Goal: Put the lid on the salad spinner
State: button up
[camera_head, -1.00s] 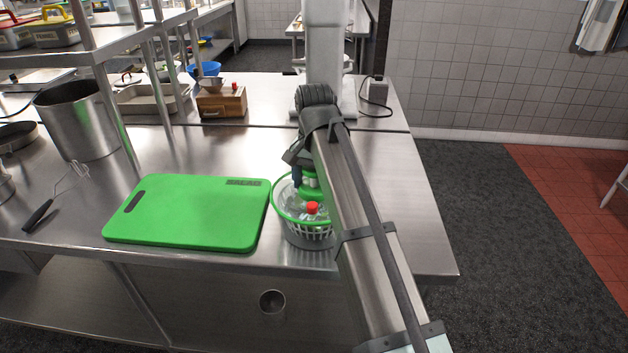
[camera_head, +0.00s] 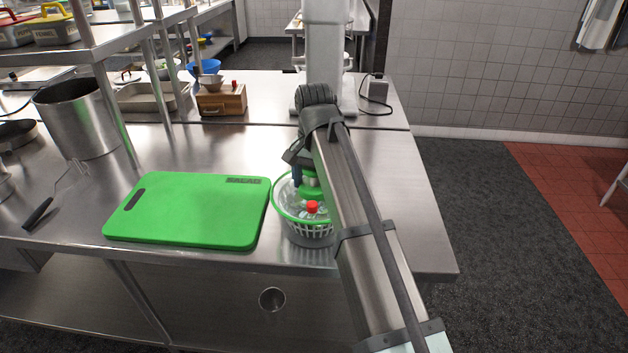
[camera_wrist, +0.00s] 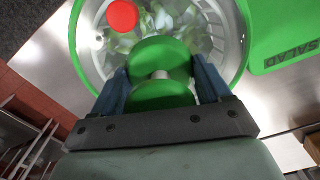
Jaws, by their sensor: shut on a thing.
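The salad spinner stands at the front edge of the steel counter, partly hidden by my arm. Its bowl with a slotted white basket (camera_head: 308,232) shows below a green rim (camera_head: 281,208). The clear lid with a red button (camera_head: 312,207) appears at the top of the bowl; whether it is fully seated cannot be told. My gripper (camera_wrist: 162,86) is shut on the lid's green knob (camera_wrist: 160,57), one finger on each side. In the wrist view, the red button (camera_wrist: 122,15) and leafy greens (camera_wrist: 155,28) show inside the green ring.
A green cutting board (camera_head: 185,210) lies close to the left of the spinner. A large steel pot (camera_head: 75,118), a whisk (camera_head: 40,213) and a wooden box (camera_head: 221,100) stand or lie farther off. The counter (camera_head: 415,210) is clear to the right.

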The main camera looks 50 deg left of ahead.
jog(key=o, duration=1.2)
jog(key=shift+r, duration=0.15)
notch_tip(320, 180, up, 7)
jog(key=shift+r, duration=0.15)
